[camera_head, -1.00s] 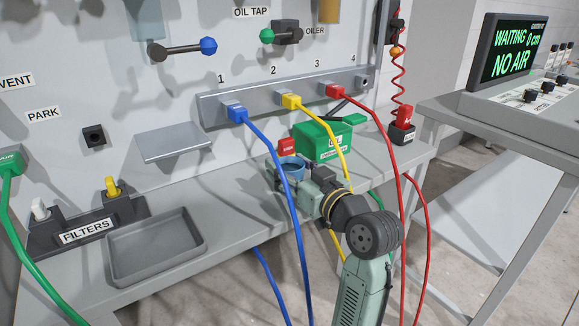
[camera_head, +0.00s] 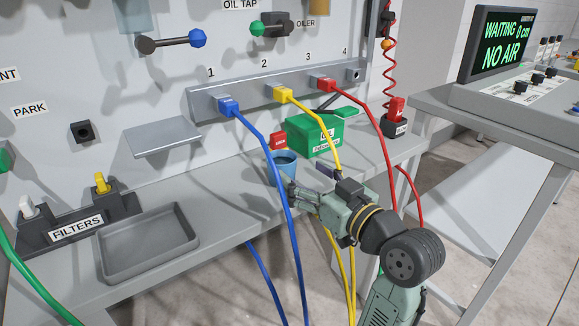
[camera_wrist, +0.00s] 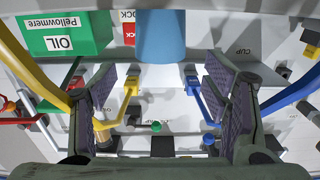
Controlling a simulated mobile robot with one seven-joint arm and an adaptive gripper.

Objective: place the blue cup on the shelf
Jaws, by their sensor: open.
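The blue cup (camera_head: 284,168) stands upright on the grey bench, in front of the green oil box, partly behind the blue hose. In the wrist view the cup (camera_wrist: 161,38) is at the top centre, ahead of and between the fingers. My gripper (camera_head: 306,184) is open, just in front and to the right of the cup, seemingly apart from it. Its two padded fingers (camera_wrist: 160,84) stand wide with nothing between them. The shelf (camera_head: 162,138) is a bare grey plate on the wall, left of the cup.
A blue hose (camera_head: 268,170) and a yellow hose (camera_head: 330,150) hang close around my gripper. The green oil box (camera_head: 315,136) and a small red block (camera_head: 278,140) stand behind the cup. A grey tray (camera_head: 148,243) lies at the left.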

